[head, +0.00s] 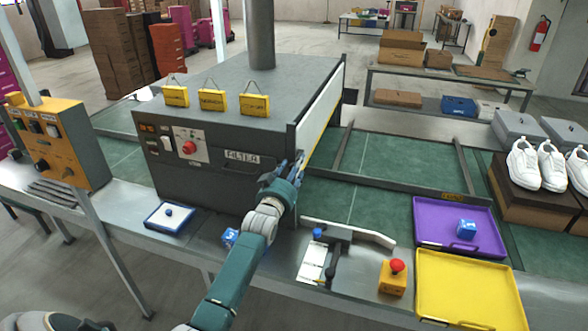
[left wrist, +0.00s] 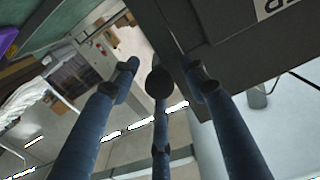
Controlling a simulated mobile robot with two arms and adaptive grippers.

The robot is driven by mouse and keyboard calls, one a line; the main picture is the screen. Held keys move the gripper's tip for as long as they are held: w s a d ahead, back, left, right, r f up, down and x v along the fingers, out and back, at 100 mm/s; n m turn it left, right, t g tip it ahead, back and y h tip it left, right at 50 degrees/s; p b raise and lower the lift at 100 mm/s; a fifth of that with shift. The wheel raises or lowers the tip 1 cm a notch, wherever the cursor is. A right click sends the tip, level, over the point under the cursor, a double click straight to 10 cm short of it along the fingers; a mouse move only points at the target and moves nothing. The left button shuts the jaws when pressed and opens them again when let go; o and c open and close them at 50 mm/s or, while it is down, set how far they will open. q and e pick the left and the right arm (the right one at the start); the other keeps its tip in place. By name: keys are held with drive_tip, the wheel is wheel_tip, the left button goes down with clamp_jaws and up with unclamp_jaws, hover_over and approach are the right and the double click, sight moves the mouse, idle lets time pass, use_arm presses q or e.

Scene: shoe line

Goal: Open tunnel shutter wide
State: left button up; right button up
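The tunnel (head: 225,130) is a large dark grey box over the green conveyor. A pale panel with a yellow edge, which looks like the shutter (head: 322,100), spans its right end. How far it stands open is unclear. My left gripper (head: 287,170) is at the tunnel's front right corner, beside the lower end of the panel. In the left wrist view its blue fingers (left wrist: 160,80) are spread, with nothing seen between them, and the tunnel's dark wall (left wrist: 240,45) is close by. Contact with the shutter cannot be made out. My right gripper is not in view.
Right of the tunnel are a purple tray (head: 430,242) with a blue item, a yellow tray (head: 470,295) and a yellow box with a red button (head: 393,278). A stand with a blue knob (head: 335,240) sits near my arm. The green belt (head: 385,165) has clear room.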

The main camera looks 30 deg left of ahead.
use_arm(q)
drive_tip(key=shift+s+d+f, duration=0.1)
drive_tip(key=shift+s, duration=0.15)
drive_tip(key=v, duration=1.1)
drive_tip(key=shift+s, duration=0.25)
